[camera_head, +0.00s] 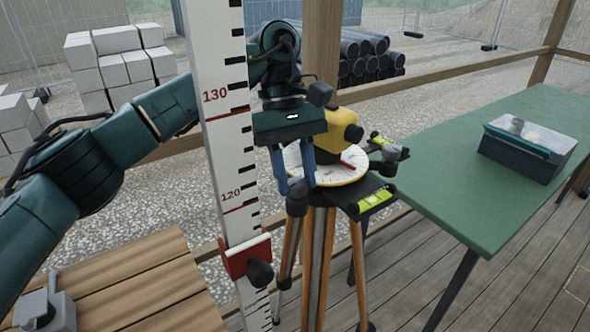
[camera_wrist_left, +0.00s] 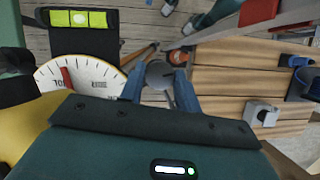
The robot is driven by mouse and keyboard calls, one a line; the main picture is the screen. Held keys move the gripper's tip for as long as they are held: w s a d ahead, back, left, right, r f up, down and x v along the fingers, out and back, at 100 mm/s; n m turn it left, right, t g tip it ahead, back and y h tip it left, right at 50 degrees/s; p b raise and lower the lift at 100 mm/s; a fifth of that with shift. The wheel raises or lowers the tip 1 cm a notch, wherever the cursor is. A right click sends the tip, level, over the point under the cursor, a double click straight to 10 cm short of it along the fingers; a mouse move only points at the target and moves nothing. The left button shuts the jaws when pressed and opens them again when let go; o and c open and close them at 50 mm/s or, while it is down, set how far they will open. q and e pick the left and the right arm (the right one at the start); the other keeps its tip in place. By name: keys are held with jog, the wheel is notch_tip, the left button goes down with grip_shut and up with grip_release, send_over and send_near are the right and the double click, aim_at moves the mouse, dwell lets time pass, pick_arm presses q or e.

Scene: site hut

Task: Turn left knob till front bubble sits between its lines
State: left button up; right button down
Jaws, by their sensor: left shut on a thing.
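A yellow levelling instrument (camera_head: 340,130) with a white round dial (camera_head: 328,166) stands on a wooden-legged tripod (camera_head: 318,255). The front vial (camera_head: 376,198) is a yellow-green tube on a dark plate; it also shows in the left wrist view (camera_wrist_left: 78,18). In the left wrist view the round knob (camera_wrist_left: 160,74) sits between the fingertips. My right gripper is out of view.
A white measuring staff (camera_head: 228,150) with a red clamp (camera_head: 246,257) stands upright close in front of my left arm. A second vial (camera_head: 379,140) lies behind the dial. A green table (camera_head: 460,190) with a box (camera_head: 527,150) is right; a wooden bench (camera_head: 125,285) is front left.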

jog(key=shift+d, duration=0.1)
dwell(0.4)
pick_arm(q)
jog(key=o, duration=1)
jog(key=shift+c, duration=0.2)
jog(key=p+v, duration=0.5)
jog(key=v, duration=0.8)
jog(key=shift+r, duration=0.2)
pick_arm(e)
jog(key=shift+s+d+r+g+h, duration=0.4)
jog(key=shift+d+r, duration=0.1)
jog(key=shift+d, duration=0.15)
pick_arm(q)
jog(key=shift+d, duration=0.1)
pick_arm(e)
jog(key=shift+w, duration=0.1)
